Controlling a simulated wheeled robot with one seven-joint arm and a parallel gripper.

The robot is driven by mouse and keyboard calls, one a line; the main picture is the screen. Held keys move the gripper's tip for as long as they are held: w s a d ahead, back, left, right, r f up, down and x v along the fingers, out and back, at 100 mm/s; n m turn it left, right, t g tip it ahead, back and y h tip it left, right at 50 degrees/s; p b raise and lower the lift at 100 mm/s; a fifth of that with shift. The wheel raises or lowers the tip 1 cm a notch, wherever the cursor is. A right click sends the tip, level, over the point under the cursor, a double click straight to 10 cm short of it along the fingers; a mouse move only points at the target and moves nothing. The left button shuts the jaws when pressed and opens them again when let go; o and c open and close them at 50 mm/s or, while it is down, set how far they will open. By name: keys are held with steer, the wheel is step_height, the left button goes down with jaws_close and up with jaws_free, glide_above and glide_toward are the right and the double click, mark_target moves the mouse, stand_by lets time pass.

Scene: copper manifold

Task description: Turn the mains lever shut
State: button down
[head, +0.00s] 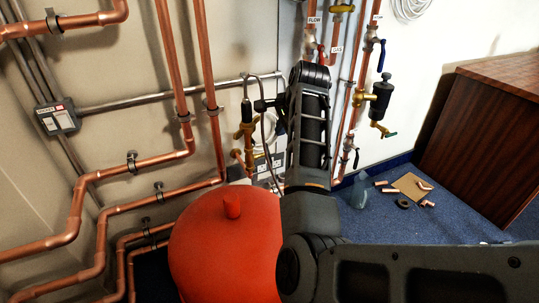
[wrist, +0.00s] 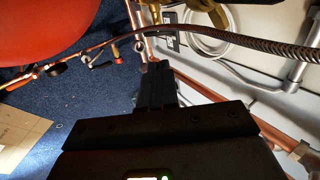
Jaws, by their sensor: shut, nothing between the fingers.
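I cannot read a label marking the mains lever. In the head view, a blue lever (head: 381,54) and a red lever (head: 321,56) sit on the upper right pipes, and a small green lever (head: 390,134) sits under the black canister. My gripper (head: 259,104) points left, close beside a brass valve (head: 245,130) on the wall pipework; whether they touch is unclear. In the wrist view, my shut, empty fingers (wrist: 156,66) lie against copper pipes. A small red-ended fitting (wrist: 117,59) is to their upper left.
A large red vessel (head: 215,250) stands at the front, left of my arm. A braided hose (wrist: 235,38) crosses the wrist view. A wooden cabinet (head: 480,135) is at right.

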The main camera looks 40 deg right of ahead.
mark_target(266, 145)
steer(key=b+x, duration=0.1)
steer(key=x, duration=0.3)
steer(key=b+x, duration=0.2)
steer(key=x, duration=0.2)
steer(key=b+x, duration=0.2)
steer(key=x, duration=0.2)
steer(key=shift+w+d+f, duration=0.1)
steer(key=shift+w, duration=0.3)
steer(key=shift+w+d+f, duration=0.1)
steer(key=shift+w+f, duration=0.2)
steer(key=shift+w, duration=0.15)
steer(key=shift+w+d+r+p, duration=0.2)
steer(key=shift+w+r+p, duration=0.25)
steer(key=shift+p, duration=0.8)
steer(key=shift+w+p, duration=0.2)
steer(key=shift+p, duration=0.2)
steer(key=shift+w+d+f, duration=0.1)
steer(key=shift+w+f, duration=0.15)
steer(key=shift+f, duration=0.1)
steer(key=shift+s+p, duration=0.15)
steer(key=shift+p, duration=0.4)
steer(key=shift+s+f+p, duration=0.15)
steer(key=shift+s+p, duration=0.45)
steer(key=shift+p, duration=0.05)
